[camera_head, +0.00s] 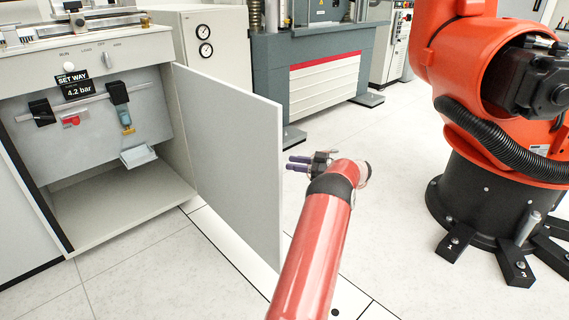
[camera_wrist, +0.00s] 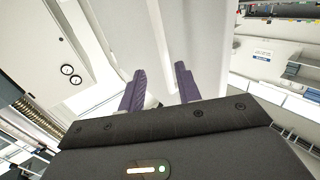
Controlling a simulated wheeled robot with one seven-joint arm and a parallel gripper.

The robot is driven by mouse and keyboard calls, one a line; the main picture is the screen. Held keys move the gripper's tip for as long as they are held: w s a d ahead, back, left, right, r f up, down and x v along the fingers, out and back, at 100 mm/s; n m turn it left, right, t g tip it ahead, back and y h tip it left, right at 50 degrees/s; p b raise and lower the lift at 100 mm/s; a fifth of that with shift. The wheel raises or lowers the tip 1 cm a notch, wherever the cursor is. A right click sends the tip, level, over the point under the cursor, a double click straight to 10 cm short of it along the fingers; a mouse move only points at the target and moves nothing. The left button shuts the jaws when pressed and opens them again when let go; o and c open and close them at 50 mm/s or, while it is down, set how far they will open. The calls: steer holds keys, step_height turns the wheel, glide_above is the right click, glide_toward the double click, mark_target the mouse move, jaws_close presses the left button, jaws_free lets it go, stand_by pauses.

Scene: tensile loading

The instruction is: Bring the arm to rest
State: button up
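My red arm (camera_head: 316,245) reaches up from the bottom edge of the head view. My gripper (camera_head: 290,164) is at its end, pointing left, in front of the open cabinet door's free edge. In the wrist view the two purple fingers of my gripper (camera_wrist: 160,88) stand apart with nothing between them. The pale door panel fills the space behind the fingers in that view. I cannot tell how close the fingertips are to the door.
A large orange robot (camera_head: 500,110) stands at the right on a black base. A grey machine (camera_head: 318,75) stands behind. Floor between is clear.

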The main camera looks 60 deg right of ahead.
steer(key=v, duration=0.2)
steer(key=shift+s+d, duration=0.15)
steer(key=shift+s, duration=0.1)
stand_by(0.5)
